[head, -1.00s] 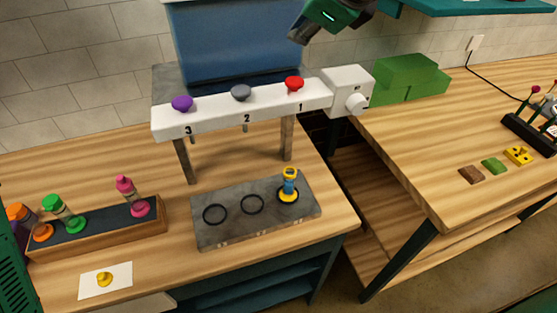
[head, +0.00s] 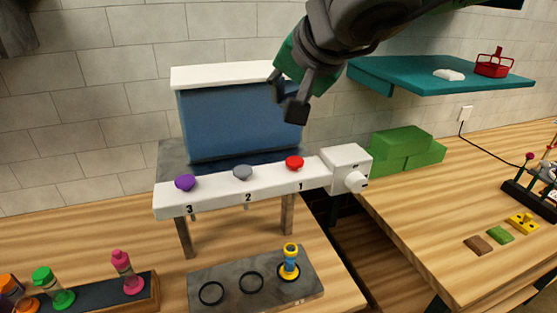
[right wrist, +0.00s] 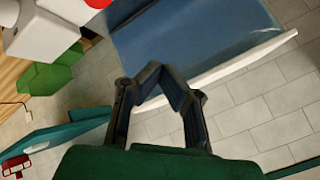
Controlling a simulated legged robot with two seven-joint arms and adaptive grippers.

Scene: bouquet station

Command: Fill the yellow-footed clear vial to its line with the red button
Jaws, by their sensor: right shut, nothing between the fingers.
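The yellow-footed vial (head: 290,262) stands upright on the ring below the spout marked 1, on the grey plate (head: 215,275). Its middle looks blue and its top yellow; its line and fill level are too small to tell. The red button (head: 294,162) sits on the white dispenser bar (head: 225,190) above number 1; its edge also shows at the top of the right wrist view (right wrist: 97,3). My right gripper (head: 290,100) is shut and empty, above the red button and in front of the blue tank (head: 230,125). My left gripper is out of view.
Grey (head: 243,172) and purple (head: 185,182) buttons sit left of the red one. A white box with a knob (head: 345,168) adjoins the bar's right end. A teal shelf (head: 420,85) is at right. A rack of coloured bottles (head: 150,290) stands at lower left.

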